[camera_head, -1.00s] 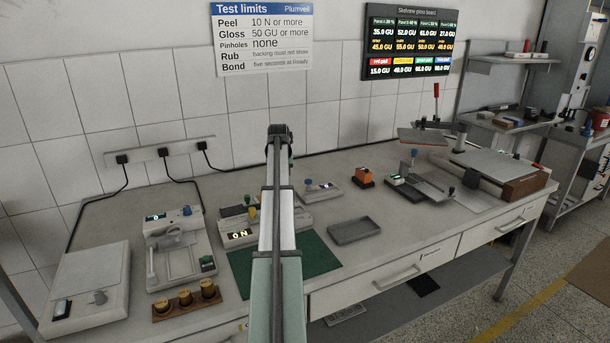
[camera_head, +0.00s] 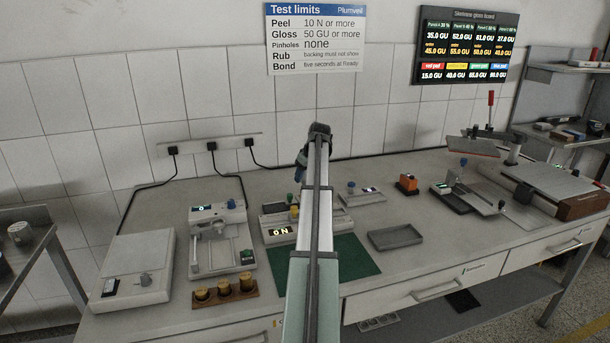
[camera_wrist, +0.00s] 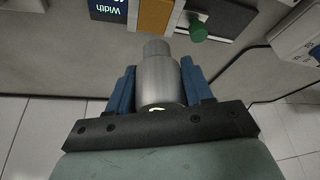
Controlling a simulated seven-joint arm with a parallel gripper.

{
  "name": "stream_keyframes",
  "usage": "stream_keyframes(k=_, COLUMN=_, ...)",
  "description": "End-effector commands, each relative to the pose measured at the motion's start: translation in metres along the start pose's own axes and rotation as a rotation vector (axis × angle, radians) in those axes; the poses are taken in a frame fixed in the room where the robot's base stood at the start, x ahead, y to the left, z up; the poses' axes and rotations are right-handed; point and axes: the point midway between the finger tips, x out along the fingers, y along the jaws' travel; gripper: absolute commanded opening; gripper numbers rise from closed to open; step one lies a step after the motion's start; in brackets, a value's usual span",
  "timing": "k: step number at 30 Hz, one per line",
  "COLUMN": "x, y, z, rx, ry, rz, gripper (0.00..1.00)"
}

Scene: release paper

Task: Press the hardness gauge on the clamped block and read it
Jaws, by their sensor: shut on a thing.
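My gripper (camera_wrist: 159,84) has blue fingers on both sides of a grey metal cylinder with a narrower tip, the hardness gauge (camera_wrist: 158,75). Its tip points away from the wrist, and its dial face is not seen.
A grey tray (camera_head: 396,237) lies to the right. A brass-weight rack (camera_head: 225,291) and a white instrument (camera_head: 221,240) stand left. The bench front right of the mat is clear.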

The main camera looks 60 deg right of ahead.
Motion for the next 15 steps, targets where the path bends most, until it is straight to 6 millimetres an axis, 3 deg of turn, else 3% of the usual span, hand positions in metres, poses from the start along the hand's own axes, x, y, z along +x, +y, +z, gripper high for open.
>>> stream_keyframes(k=15, x=0.029, y=0.000, z=0.012, rx=0.002, ry=0.000, rz=0.001, gripper=0.19)
